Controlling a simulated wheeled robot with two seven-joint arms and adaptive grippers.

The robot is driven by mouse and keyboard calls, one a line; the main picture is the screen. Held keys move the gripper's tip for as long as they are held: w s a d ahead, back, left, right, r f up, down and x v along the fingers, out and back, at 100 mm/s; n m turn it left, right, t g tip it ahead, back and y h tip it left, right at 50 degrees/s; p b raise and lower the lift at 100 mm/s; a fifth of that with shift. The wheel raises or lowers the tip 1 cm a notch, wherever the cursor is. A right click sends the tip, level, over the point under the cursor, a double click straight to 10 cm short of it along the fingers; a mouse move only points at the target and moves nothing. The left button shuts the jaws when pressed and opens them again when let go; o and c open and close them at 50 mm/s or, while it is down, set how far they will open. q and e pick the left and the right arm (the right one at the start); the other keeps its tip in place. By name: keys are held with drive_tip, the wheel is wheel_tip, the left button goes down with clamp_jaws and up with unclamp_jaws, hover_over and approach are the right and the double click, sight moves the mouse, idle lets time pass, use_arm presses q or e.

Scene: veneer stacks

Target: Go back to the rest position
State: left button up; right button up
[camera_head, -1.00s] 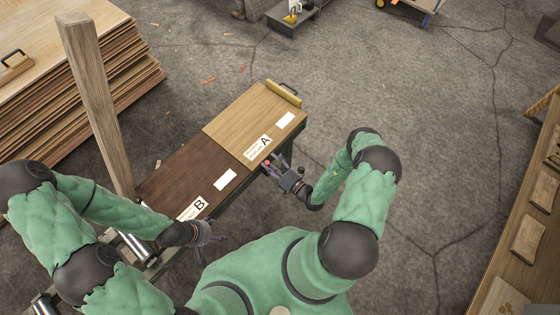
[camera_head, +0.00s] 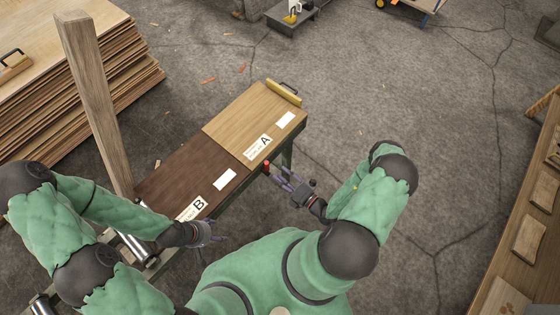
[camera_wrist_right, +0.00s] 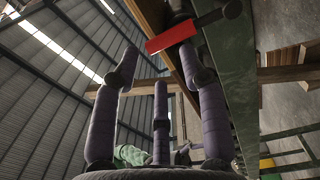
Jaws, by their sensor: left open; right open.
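My right gripper (camera_head: 284,180) is open and empty beside the near right edge of the bench, apart from it. In the right wrist view its fingers (camera_wrist_right: 158,75) are spread with nothing between them. A red part (camera_wrist_right: 171,36) at the bench edge shows just beyond the fingertips; it also shows in the head view (camera_head: 266,167). My left gripper (camera_head: 212,234) is open and empty near the dark end of the bench. On the bench lie a light veneer sheet (camera_head: 240,118) by label A and a dark veneer sheet (camera_head: 180,172) by label B.
A wooden post (camera_head: 95,110) stands left of the bench. Stacked boards (camera_head: 120,70) fill the upper left. A wooden worktop (camera_head: 515,265) runs along the right. The floor between is clear.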

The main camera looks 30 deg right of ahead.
idle(0.4)
drive_tip(key=s+a+r+n+g+y, duration=0.1)
drive_tip(key=s+a+n+g+y, duration=0.2)
drive_tip(key=a+n+g+y, duration=0.25)
drive_tip(key=s+a+r+n+g+y, duration=0.25)
drive_tip(key=a+n+g, duration=0.25)
drive_tip(key=a+n, duration=0.25)
drive_tip(key=s+a+f+n+g+h, duration=0.1)
drive_tip(key=s+a+n+g, duration=0.3)
drive_tip(key=s+n+g, duration=0.75)
drive_tip(key=d+f+n+h, duration=0.1)
drive_tip(key=d+n+h, duration=0.3)
drive_tip(key=n+h, duration=0.55)
drive_tip(key=w+r+n+t, duration=0.3)
drive_tip(key=w+n+t, duration=0.2)
drive_tip(key=n, duration=0.8)
drive_tip(key=shift+w+d+r, duration=0.2)
drive_tip(key=shift+w, duration=0.8)
